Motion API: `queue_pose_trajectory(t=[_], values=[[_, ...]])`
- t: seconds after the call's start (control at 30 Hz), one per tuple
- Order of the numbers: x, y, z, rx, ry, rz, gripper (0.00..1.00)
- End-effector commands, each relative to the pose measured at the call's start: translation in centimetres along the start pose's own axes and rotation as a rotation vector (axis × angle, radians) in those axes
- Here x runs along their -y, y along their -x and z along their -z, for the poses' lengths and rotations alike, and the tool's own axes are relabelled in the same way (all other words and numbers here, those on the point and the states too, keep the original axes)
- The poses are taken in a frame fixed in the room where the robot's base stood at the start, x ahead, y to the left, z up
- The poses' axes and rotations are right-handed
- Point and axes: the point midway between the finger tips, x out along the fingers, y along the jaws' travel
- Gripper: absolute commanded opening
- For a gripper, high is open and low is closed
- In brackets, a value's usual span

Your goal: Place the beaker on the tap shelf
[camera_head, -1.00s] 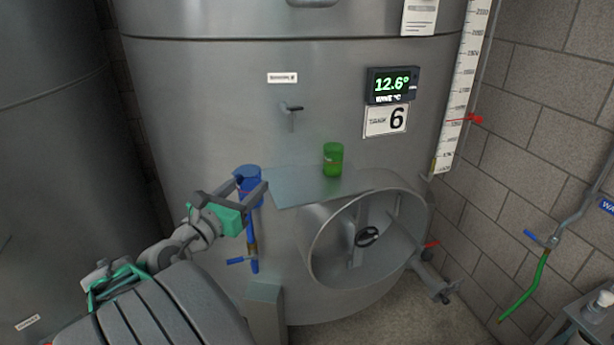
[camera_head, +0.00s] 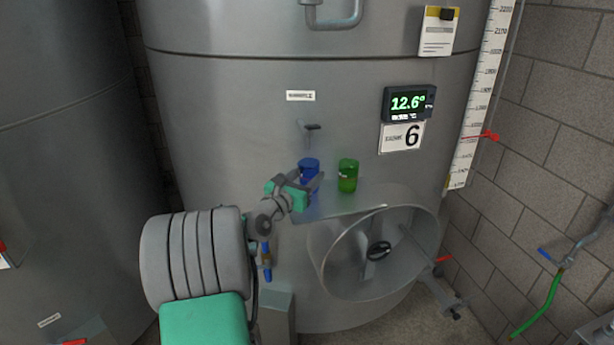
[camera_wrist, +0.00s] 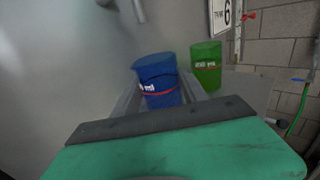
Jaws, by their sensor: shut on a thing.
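A blue beaker (camera_head: 309,168) is held in my gripper (camera_head: 308,184), which is shut on it. The beaker looks about upright, at the left end of the metal tap shelf (camera_head: 338,205), below the small tap (camera_head: 309,127). I cannot tell whether its base touches the shelf, as my gripper hides it. In the wrist view the blue beaker (camera_wrist: 158,85) stands between the fingers, slightly tilted in the picture, with white and red marks. A bit of the shelf (camera_wrist: 240,86) shows to its right.
A green beaker (camera_head: 348,175) stands on the shelf just right of the blue one, with a small gap. The round manway (camera_head: 375,252) is below the shelf. The tank wall (camera_head: 220,130) is close behind. A blue-handled valve (camera_head: 266,262) hangs at lower left.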

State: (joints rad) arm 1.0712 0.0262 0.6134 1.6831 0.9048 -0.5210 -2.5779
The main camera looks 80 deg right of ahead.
Motion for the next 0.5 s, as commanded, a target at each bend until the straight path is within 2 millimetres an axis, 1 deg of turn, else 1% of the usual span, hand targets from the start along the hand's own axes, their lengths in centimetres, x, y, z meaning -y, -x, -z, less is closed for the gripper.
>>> queue_pose_trajectory(t=[0.03,0.07,0.27,0.4,0.43,0.5], values=[[-0.09,-0.01,0.56,0.000,0.000,-0.001,0.04],[-0.10,-0.01,0.72,0.003,-0.001,-0.001,0.04],[-0.08,0.02,0.82,0.005,-0.004,-0.001,0.04],[-0.09,0.03,1.25,0.004,-0.003,-0.001,0.04],[-0.09,0.04,1.22,0.004,-0.004,-0.001,0.52],[-0.08,0.04,1.19,0.004,-0.004,-0.001,0.58]])
